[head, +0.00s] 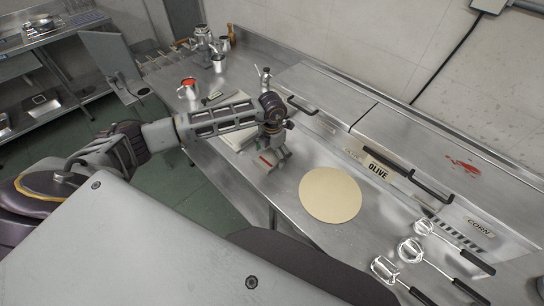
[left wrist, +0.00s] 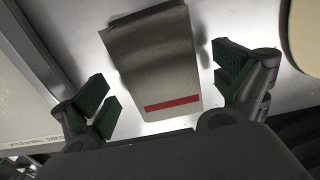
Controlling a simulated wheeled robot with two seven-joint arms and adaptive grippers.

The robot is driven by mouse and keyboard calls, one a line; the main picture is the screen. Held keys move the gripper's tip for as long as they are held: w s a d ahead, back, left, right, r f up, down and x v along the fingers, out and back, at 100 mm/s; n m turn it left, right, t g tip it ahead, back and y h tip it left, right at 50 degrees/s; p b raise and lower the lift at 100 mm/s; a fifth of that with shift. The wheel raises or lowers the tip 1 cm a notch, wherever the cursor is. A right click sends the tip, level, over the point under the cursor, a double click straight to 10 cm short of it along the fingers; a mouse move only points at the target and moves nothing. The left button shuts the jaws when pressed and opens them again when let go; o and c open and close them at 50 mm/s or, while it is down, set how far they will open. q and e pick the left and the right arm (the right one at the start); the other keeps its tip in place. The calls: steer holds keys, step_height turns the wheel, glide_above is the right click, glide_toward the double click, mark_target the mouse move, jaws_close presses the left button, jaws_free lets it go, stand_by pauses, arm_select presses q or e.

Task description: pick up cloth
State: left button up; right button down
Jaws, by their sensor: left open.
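The cloth (left wrist: 152,60) is a folded grey piece with a red stripe near one end, lying on the steel counter. In the head view only part of the cloth (head: 264,162) shows, with its red stripe; my gripper hides the rest. My left gripper (head: 274,155) is just over it, pointing down. In the left wrist view my left gripper (left wrist: 163,84) is open, one finger on each side of the cloth, with a gap to each. Nothing is held. My right gripper is not in view.
A round tan disc (head: 330,194) lies on the counter right of the cloth. A white board (head: 238,138) is behind my left arm. Ladles (head: 411,250) lie at the right front. Lidded wells with an OLIVE label (head: 377,170) line the back. A red-filled cup (head: 189,88) stands farther left.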

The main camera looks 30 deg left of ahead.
mark_target(272, 156)
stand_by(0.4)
arm_select(q)
steer(key=c, duration=1.1)
steer(key=shift+r, duration=0.1)
step_height(272, 156, up, 10)
steer(key=b, duration=0.2)
steer(key=o, duration=0.4)
steer(key=c, duration=0.3)
